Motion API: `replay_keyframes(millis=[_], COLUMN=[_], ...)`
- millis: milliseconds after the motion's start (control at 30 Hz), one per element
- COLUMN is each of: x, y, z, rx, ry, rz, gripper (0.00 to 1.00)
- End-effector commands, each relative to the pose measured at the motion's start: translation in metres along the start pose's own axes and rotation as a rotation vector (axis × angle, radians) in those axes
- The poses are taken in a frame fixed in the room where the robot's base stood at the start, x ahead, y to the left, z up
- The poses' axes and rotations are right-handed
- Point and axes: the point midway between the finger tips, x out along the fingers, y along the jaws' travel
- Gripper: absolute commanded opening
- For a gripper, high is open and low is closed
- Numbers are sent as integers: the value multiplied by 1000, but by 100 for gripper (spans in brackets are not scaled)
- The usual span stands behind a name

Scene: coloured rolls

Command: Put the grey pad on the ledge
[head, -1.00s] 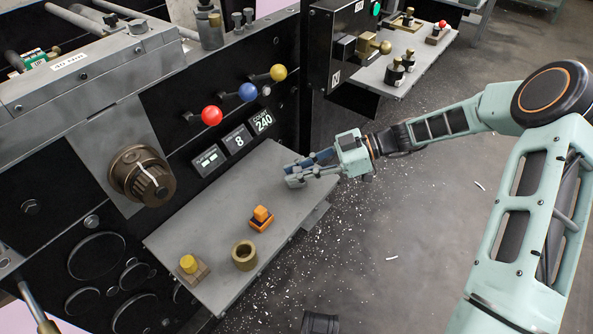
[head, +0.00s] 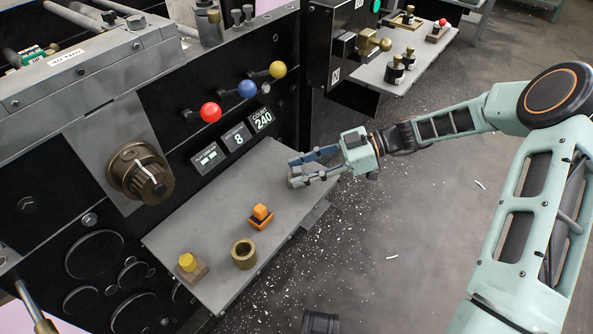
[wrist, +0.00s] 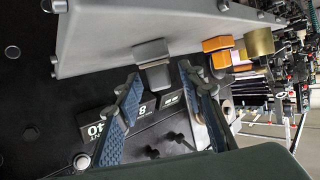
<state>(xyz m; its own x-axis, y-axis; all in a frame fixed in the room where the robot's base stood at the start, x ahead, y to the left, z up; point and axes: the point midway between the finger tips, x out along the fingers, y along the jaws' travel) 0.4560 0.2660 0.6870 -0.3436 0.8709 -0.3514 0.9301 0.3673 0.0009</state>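The grey pad (wrist: 153,66) shows in the wrist view as a small block with a lighter top and a darker lower part. It rests at the grey ledge (wrist: 100,35), just beyond my fingertips and between their lines. My gripper (wrist: 163,85) is open, its two blue-padded fingers spread apart with a gap to the pad. In the head view, my gripper (head: 294,169) is over the far right part of the ledge (head: 205,240). The pad is hard to pick out from the fingertips there.
On the ledge stand an orange block (head: 261,217), a brass ring (head: 244,254) and a yellow-topped piece (head: 188,263). The black machine panel with red (head: 210,112), blue (head: 247,89) and yellow (head: 278,70) knobs rises behind. Bare ledge lies between my gripper and the orange block.

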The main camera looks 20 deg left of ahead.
Motion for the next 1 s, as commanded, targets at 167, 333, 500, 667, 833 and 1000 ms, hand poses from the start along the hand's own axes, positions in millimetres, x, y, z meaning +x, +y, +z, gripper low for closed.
replay_keyframes(millis=[167,333,500,667,833,1000], x=[-39,-74,-98,-106,-108,-123], y=[1,1,1,0,0,2], z=[0,0,0,0,2,21], rx=[-1,0,0,1,7,70], ry=[-2,-1,-1,-1,-16,-181], rz=[6,5,3,1,2,41], gripper=[36,36,36,36,36,36])
